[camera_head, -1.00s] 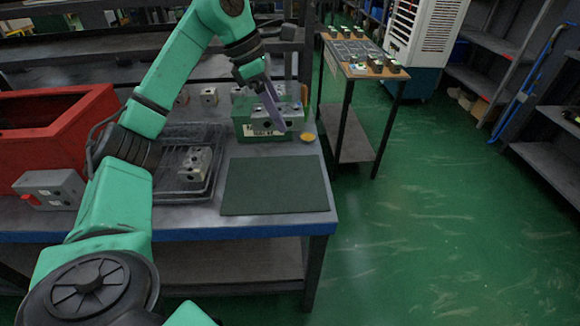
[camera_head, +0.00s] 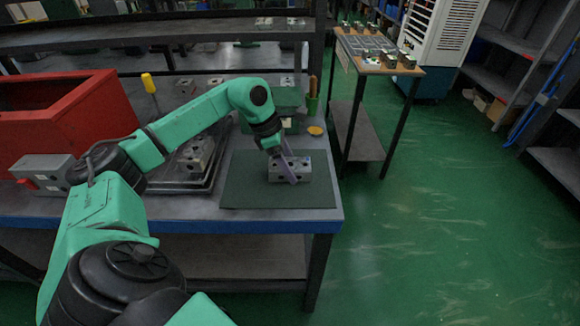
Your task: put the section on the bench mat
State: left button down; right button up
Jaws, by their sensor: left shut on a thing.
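The section, a grey metal valve block with dark holes (camera_head: 303,165), is at the middle of the dark green bench mat (camera_head: 250,192). My left gripper (camera_head: 290,172) comes down from the upper left and is shut on the section, its purple fingers crossing the block. The block looks level and low over the mat; I cannot tell whether it rests on it or is just above. The fingers hide part of the block. My right gripper is not in view.
A wire tray with another block (camera_head: 194,154) is left of the mat. A green box (camera_head: 287,98) and a small yellow dish (camera_head: 315,130) stand behind it. A red bin (camera_head: 70,115) and grey switch box (camera_head: 42,172) are further left. The mat's front strip is clear.

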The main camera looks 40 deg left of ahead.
pick_arm(q)
jog(key=shift+w, duration=0.15)
jog(key=shift+f, duration=0.1)
jog(key=shift+f, duration=0.15)
grip_release()
jog(key=shift+a+r, duration=0.15)
jog(key=shift+r, duration=0.3)
jog(key=v, duration=1.1)
jog(key=shift+s+r+p, duration=0.2)
jog(key=shift+s+p, duration=0.1)
jog(key=shift+p, duration=0.05)
